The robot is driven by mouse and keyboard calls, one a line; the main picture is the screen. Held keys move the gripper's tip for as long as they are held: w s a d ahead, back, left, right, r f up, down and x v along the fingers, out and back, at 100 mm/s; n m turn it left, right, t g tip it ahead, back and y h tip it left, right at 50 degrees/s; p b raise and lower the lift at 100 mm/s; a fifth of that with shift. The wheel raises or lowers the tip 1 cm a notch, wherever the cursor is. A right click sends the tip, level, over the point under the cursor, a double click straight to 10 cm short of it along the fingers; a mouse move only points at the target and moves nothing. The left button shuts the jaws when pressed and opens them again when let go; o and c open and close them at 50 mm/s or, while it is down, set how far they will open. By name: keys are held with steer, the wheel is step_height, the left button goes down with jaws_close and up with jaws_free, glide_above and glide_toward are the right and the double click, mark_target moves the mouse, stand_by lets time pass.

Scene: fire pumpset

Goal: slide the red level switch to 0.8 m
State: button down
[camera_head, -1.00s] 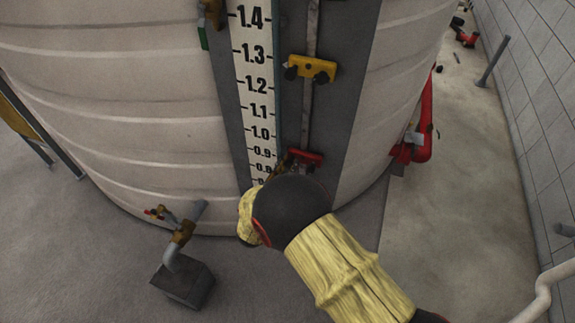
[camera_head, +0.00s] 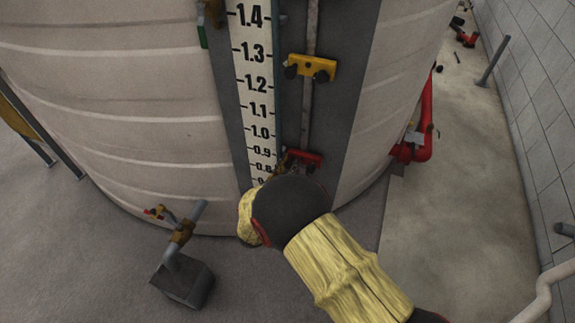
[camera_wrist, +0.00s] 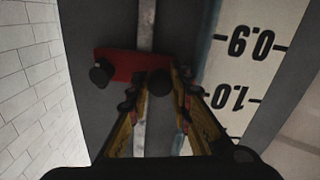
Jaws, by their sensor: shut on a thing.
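The red level switch (camera_head: 304,158) sits on a vertical rail, to the right of the white level scale (camera_head: 255,90). In the head view it is beside the 0.9 and 0.8 marks. In the wrist view the red switch (camera_wrist: 125,66) shows with dark knobs, across from about the 0.9 mark on the scale (camera_wrist: 245,60), which appears upside down there. My gripper (camera_wrist: 158,78) has its yellow and black fingers closed at the scale-side end of the switch. In the head view my arm hides the lower scale and most of the gripper.
A yellow switch (camera_head: 311,68) sits higher on the same rail, near 1.3. A pipe with a valve (camera_head: 182,232) rises from a dark block (camera_head: 184,282) on the floor at lower left. A red pipe (camera_head: 424,125) stands right of the tank (camera_head: 120,130).

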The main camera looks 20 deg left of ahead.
step_height(320, 180, down, 16)
steer(key=b, duration=0.8)
steer(key=shift+r, duration=0.2)
steer(key=shift+a, duration=0.1)
steer(key=c, duration=1.6)
jaws_free()
steer(key=s, duration=0.4)
steer(key=s+a, duration=0.1)
steer(key=s, duration=0.7)
steer(key=shift+a, duration=0.25)
